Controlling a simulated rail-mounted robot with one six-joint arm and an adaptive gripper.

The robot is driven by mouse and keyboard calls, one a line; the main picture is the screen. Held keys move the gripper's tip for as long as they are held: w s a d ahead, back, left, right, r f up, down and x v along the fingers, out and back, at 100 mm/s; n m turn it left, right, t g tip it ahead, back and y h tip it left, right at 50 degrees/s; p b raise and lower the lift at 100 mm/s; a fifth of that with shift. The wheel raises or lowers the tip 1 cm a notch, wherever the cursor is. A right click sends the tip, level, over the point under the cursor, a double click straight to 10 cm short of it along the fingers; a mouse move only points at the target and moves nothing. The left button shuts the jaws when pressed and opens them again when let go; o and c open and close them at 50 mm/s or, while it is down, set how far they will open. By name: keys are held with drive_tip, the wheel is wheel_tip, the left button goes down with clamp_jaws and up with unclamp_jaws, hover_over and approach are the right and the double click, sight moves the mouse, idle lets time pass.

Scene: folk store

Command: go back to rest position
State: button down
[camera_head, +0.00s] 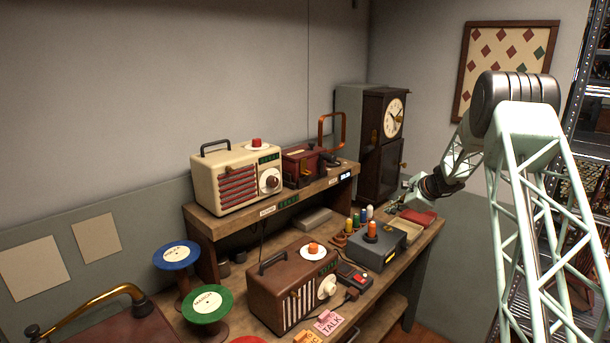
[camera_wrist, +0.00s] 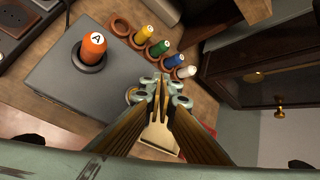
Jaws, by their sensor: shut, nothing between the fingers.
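My gripper (camera_head: 408,192) is shut and empty above the right end of the wooden bench, at the end of my pale green lattice arm. In the wrist view its fingertips (camera_wrist: 164,88) are close together, with nothing held between them. They appear over the right side of a grey box (camera_wrist: 60,95). The same box (camera_head: 372,246) stands on the bench in the head view. An orange spool marked A (camera_wrist: 92,48) sits upright in a ring on the box, apart from the gripper.
Yellow, green, blue and white spools (camera_wrist: 180,72) stand in rings beside the box. A clock cabinet (camera_head: 376,155) is behind the gripper. A cream radio (camera_head: 235,178) sits on the shelf, a brown radio (camera_head: 285,290) on the bench. A red book (camera_head: 420,217) lies at the bench's right end.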

drive_tip(key=s+a+r+n+g+b, duration=0.1)
drive_tip(key=s+a+r+n, duration=0.2)
drive_tip(key=s+a+r, duration=0.5)
drive_tip(key=s+a+r+n+g, duration=0.1)
drive_tip(key=s+a+r+n, duration=0.2)
drive_tip(key=s+a+r, duration=0.55)
drive_tip(key=s+a+r+n+b, duration=0.1)
drive_tip(key=s+a+r+n, duration=0.1)
drive_tip(key=s+r, duration=0.35)
drive_tip(key=s+a+r+n+g, duration=0.1)
drive_tip(key=s+a+r+n, duration=0.1)
drive_tip(key=s, duration=0.6)
drive_tip(key=s+a+r+n+b, duration=0.1)
drive_tip(key=s+a+r+n, duration=0.1)
drive_tip(key=s+r, duration=0.35)
drive_tip(key=s+a+n+g+h+b, duration=0.1)
drive_tip(key=s+n, duration=0.2)
drive_tip(key=s, duration=1.1)
drive_tip(key=s+a+n+h, duration=0.1)
drive_tip(key=s+a+n, duration=0.15)
drive_tip(key=s, duration=1.05)
drive_tip(key=s+d+f+n+h, duration=0.1)
drive_tip(key=s+d+f+n, duration=0.1)
drive_tip(key=s, duration=0.8)
drive_tip(key=s+d+f+n+b, duration=0.1)
drive_tip(key=s+f, duration=0.3)
drive_tip(key=s, duration=0.7)
drive_tip(key=shift+d+n+h, duration=0.4)
drive_tip(key=shift+d+n, duration=0.35)
